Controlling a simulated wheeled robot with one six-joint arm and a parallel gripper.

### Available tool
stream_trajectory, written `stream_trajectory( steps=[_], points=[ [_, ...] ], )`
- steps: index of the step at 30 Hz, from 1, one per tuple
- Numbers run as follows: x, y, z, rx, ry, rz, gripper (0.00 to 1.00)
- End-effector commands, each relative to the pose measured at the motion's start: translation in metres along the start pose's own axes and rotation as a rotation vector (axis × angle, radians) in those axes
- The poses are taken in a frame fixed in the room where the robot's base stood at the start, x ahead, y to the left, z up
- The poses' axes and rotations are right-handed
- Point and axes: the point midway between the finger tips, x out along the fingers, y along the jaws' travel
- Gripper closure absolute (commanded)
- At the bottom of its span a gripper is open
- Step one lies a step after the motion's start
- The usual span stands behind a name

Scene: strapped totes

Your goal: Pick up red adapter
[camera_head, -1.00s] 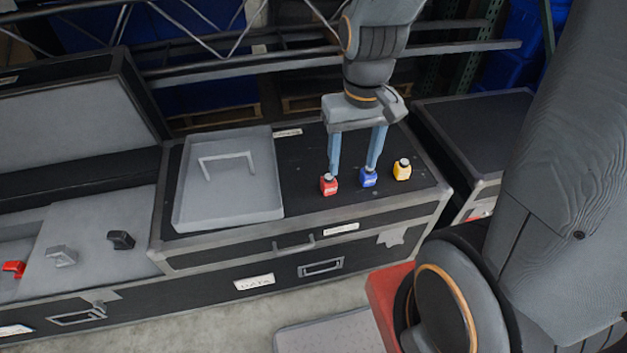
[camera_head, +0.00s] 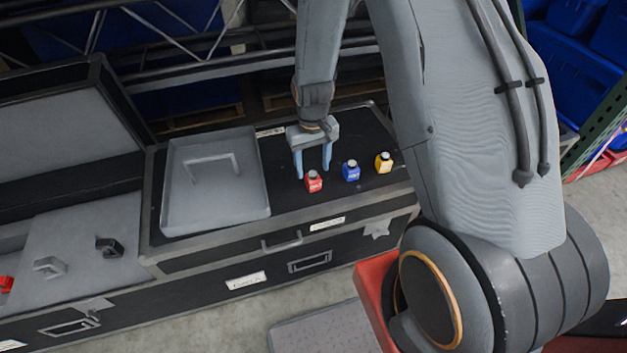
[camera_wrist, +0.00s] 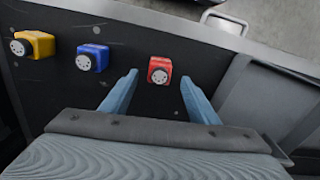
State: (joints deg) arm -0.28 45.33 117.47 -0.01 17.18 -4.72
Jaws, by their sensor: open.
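The red adapter (camera_head: 314,183), a small block with a round grey top, stands upright on the black case lid. In the wrist view the red adapter (camera_wrist: 160,72) lies between the tips of my two blue fingers, with a gap on each side. My gripper (camera_head: 313,173) is open and empty, pointing down over the lid close to the red adapter. The open fingers also show in the wrist view (camera_wrist: 160,79). Whether the tips are level with the adapter I cannot tell.
A blue adapter (camera_head: 351,171) and a yellow adapter (camera_head: 383,162) stand to its right. A grey tray (camera_head: 225,216) with a handle lies left on the same lid. An open case at far left holds a red piece (camera_head: 6,284), a grey piece (camera_head: 48,267) and a black piece (camera_head: 108,247).

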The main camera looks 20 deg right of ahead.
Motion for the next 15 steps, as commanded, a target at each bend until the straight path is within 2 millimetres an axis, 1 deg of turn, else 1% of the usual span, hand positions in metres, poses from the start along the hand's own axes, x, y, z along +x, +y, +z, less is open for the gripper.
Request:
stream_trajectory(
  steps=[1,7,15],
  points=[
    [0.005,0.000,0.001,0.000,-0.002,0.000,0.45],
    [0.019,0.000,0.001,0.001,-0.002,0.000,0.45],
    [0.051,0.001,0.001,0.001,-0.002,0.000,0.45]
  ],
)
